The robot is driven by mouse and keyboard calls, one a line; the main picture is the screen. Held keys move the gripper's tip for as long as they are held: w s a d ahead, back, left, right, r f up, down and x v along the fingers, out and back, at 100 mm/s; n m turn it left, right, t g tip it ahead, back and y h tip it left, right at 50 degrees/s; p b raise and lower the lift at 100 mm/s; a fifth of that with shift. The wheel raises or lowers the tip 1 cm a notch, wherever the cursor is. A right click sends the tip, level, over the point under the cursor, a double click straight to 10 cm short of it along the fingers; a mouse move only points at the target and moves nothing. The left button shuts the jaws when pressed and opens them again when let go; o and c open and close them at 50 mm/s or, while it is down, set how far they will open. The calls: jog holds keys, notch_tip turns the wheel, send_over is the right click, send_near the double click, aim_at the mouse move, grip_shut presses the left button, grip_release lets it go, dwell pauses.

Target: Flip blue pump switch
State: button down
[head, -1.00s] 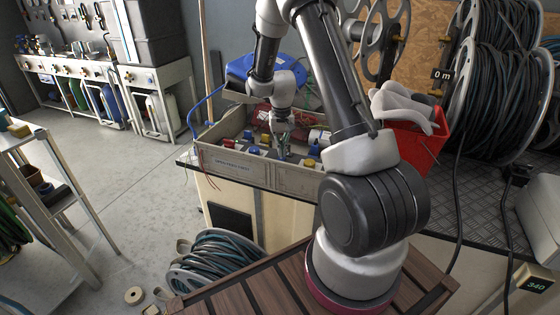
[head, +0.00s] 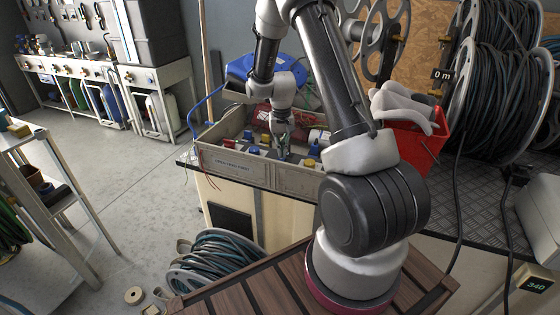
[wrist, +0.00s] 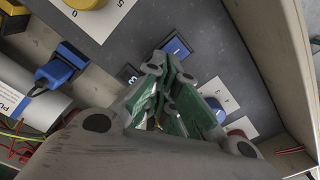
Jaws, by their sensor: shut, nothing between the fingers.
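The blue pump switch (wrist: 177,48) is a small blue rocker with a white line mark, set in a dark grey panel in the wrist view. My gripper (wrist: 164,64) is shut and empty, its green-padded fingertips right beside the switch's lower left edge. I cannot tell whether they touch it. In the head view my gripper (head: 281,152) points down into the grey control box (head: 240,170). The switch cannot be made out there, being small and close to the fingers.
A white plate (wrist: 222,95) lies to the right. The box walls surround the panel. A red bucket (head: 418,140) stands to the right.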

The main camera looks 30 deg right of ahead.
jog(key=shift+f, duration=1)
dwell(0.3)
jog(key=shift+r, duration=3.55)
jog(key=shift+s, duration=0.1)
